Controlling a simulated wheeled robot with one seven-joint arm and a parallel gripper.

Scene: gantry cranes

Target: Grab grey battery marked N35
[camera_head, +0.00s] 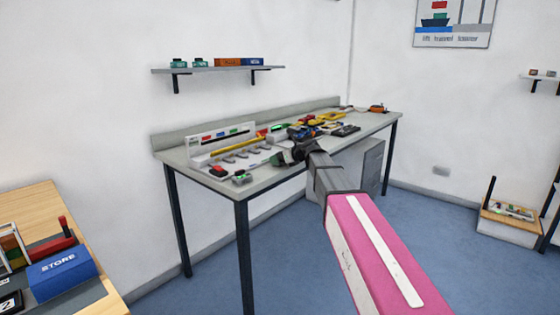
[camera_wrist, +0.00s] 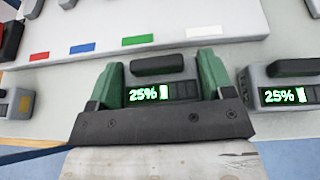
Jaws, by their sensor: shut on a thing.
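My gripper (camera_wrist: 162,68) has its two green fingers on either side of a grey battery (camera_wrist: 160,86) with a dark top block and a lit "25%" display. It is shut on this battery, which is at the worktop. No N35 mark is legible on it. A second grey battery (camera_wrist: 285,86), also showing "25%", stands apart to the right in the wrist view. In the head view my gripper (camera_head: 284,156) is at the front part of the grey workbench (camera_head: 262,183); the held battery is too small there to tell apart.
A white board with coloured strips (camera_wrist: 134,40) lies behind the battery. A small grey item (camera_wrist: 14,103) is at the left. Several tools and parts crowd the bench towards the right, including a yellow item (camera_head: 331,116). A wooden table with a blue STORE box (camera_head: 62,273) stands at lower left.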

